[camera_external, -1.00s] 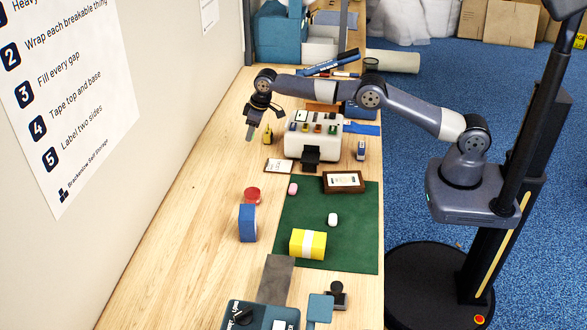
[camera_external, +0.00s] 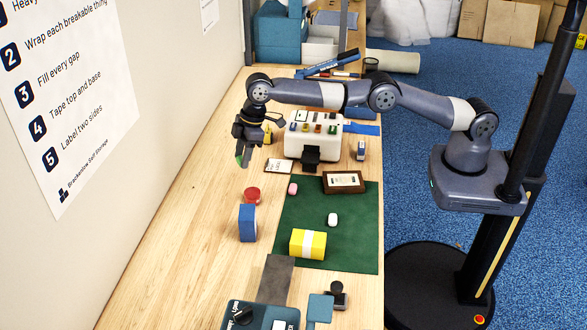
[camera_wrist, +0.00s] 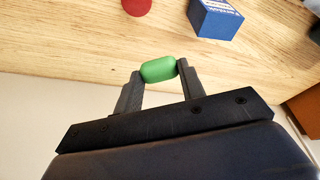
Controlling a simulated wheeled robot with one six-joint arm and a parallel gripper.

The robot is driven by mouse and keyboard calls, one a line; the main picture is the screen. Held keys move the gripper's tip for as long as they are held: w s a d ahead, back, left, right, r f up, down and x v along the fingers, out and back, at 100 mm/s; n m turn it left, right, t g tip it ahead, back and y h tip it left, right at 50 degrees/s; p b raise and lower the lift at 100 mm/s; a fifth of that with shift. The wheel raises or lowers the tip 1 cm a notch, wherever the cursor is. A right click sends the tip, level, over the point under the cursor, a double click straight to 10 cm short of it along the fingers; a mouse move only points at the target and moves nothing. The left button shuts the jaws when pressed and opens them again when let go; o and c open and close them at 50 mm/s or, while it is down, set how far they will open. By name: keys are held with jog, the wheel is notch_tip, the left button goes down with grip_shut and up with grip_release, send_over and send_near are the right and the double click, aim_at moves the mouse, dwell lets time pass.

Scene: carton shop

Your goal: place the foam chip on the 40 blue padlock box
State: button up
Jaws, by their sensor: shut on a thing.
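My gripper (camera_external: 242,158) is shut on a green foam chip. The chip (camera_wrist: 158,69) sits between the two fingertips in the wrist view; only a green bit of it shows in the external view (camera_external: 239,160). The gripper is in the air over the left side of the bench. A blue box (camera_external: 247,223) stands on the wood nearer the camera, apart from the chip. It shows at the top of the wrist view (camera_wrist: 214,18), its lettering too small to read.
A red round thing (camera_external: 252,195) lies behind the blue box. A green mat (camera_external: 310,268) carries a yellow box (camera_external: 308,244), a pink chip (camera_external: 292,189), a white chip (camera_external: 333,219) and a framed brown piece (camera_external: 344,181). A white case (camera_external: 314,147) stands behind. Bare wood lies left of the blue box.

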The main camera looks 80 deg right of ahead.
jog(key=s+a+r+n+p, duration=0.1)
jog(key=s+a+r+n, duration=0.15)
jog(key=a, duration=0.45)
jog(key=b, duration=0.2)
send_over(248, 205)
jog(key=shift+m, duration=0.25)
jog(key=f, duration=0.5)
jog(key=shift+s+d+f, duration=0.25)
jog(key=shift+s, duration=0.1)
jog(key=shift+f+p, duration=0.5)
jog(key=shift+f, duration=1.95)
jog(key=shift+f, duration=0.1)
jog(key=shift+f, duration=0.15)
jog(key=o, duration=0.9)
jog(key=shift+o, duration=0.2)
